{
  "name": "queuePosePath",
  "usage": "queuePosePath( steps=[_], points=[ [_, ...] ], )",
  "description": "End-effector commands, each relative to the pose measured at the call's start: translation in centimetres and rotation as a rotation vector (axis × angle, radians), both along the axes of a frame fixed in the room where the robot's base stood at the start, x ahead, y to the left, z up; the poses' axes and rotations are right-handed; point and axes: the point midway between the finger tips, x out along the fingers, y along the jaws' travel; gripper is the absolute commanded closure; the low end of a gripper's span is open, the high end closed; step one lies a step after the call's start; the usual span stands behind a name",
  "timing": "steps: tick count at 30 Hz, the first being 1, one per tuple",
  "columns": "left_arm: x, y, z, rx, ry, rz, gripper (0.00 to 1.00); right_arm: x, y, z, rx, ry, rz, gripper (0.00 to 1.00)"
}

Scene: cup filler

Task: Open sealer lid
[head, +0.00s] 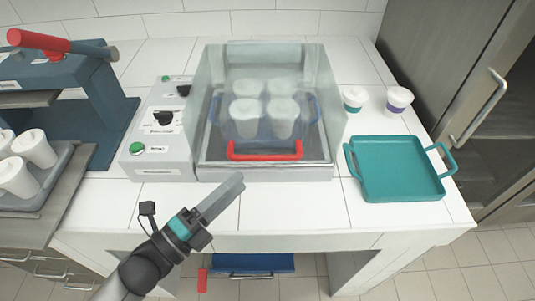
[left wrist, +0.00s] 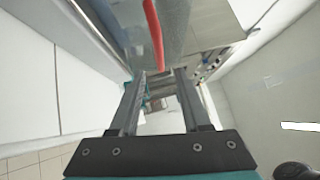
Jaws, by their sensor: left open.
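The sealer has a clear box-shaped lid (head: 320,95) that sits down over its base, with a red handle (head: 265,151) across its lower front. Several white cups (head: 262,105) show through the lid in a blue-handled tray. My left gripper (head: 236,181) is just in front of the sealer, below and left of the handle, and apart from it. In the left wrist view its two fingers (left wrist: 159,72) are spread with nothing between them. The red handle also shows there (left wrist: 153,32), ahead of the fingertips. My right gripper is not in view.
A control box (head: 160,130) with green buttons and black knobs adjoins the sealer's left. A teal tray (head: 400,193) and two lidded cups (head: 398,100) stand right. A blue press with a red lever (head: 40,41) and cups stands far left. The white counter front (head: 300,210) is clear.

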Motion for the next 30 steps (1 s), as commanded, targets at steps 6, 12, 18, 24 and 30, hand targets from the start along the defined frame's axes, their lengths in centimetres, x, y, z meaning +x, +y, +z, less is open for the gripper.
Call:
queuePosePath(
  steps=[6,12,18,24,30],
  points=[
    [2.7,-2.6,0.6,0.000,-0.003,0.001,0.53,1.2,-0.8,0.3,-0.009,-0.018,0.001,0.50],
    [4.8,-4.8,1.1,-0.001,-0.001,0.000,0.53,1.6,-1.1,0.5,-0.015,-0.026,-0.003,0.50],
    [6.1,-6.2,1.2,-0.001,0.001,0.001,0.53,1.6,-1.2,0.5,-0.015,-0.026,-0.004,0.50],
    [6.5,-6.6,1.2,0.000,0.002,0.001,0.53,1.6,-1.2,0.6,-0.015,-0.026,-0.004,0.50],
    [6.5,-6.6,1.2,0.000,0.002,0.001,0.53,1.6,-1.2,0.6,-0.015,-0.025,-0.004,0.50]
  ],
)
